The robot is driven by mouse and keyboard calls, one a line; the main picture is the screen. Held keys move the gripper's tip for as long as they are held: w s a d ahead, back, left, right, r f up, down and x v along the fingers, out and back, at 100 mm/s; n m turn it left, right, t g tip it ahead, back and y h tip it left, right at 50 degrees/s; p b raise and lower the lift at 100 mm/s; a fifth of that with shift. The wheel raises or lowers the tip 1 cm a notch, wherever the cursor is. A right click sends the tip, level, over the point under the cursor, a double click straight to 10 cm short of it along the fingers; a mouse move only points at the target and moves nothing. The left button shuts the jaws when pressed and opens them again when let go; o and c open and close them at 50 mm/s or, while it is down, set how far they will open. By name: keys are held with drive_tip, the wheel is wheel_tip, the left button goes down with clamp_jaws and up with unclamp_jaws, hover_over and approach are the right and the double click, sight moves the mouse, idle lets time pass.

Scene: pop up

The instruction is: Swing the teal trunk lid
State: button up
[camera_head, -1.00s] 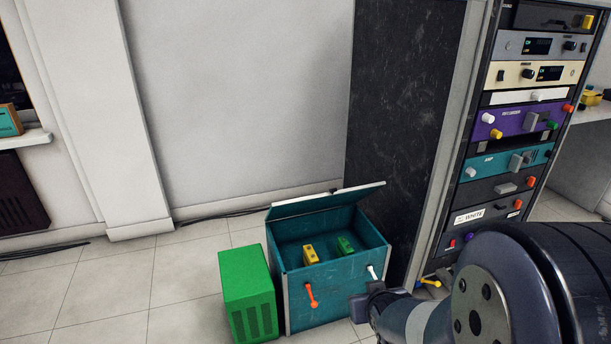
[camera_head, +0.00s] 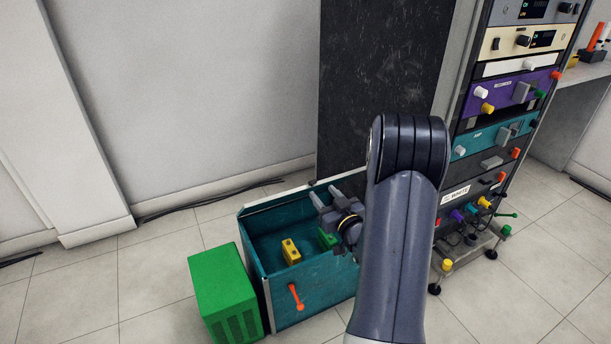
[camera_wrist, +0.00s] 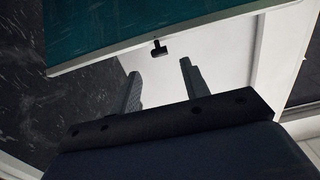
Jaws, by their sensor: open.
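The teal trunk (camera_head: 325,283) stands open on the floor in the head view. Its lid (camera_head: 277,202) is raised at the back, seen nearly edge-on as a pale rim. In the wrist view the lid's teal face (camera_wrist: 130,25) fills the top, with a pale edge and a small black T-shaped catch (camera_wrist: 158,48) on it. My gripper (camera_head: 329,198) is over the trunk's back right, near the lid; its two fingers (camera_wrist: 163,85) are apart with nothing between them. The catch appears just beyond the fingertips. Whether a finger touches the lid I cannot tell. My arm hides the trunk's right side.
A yellow block (camera_head: 291,251) and a green block (camera_head: 326,239) lie inside the trunk. An orange lever (camera_head: 295,297) is on its front. A green box (camera_head: 224,290) stands close at left. A dark panel (camera_head: 375,75) and equipment rack (camera_head: 495,125) stand behind and right.

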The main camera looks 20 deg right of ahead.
sight(313, 181)
drive_tip(key=w+b, duration=0.1)
drive_tip(key=w, duration=0.8)
drive_tip(key=shift+w+a+b, duration=0.1)
drive_tip(key=shift+a+b, duration=0.1)
drive_tip(key=shift+b, duration=0.15)
clamp_jaws()
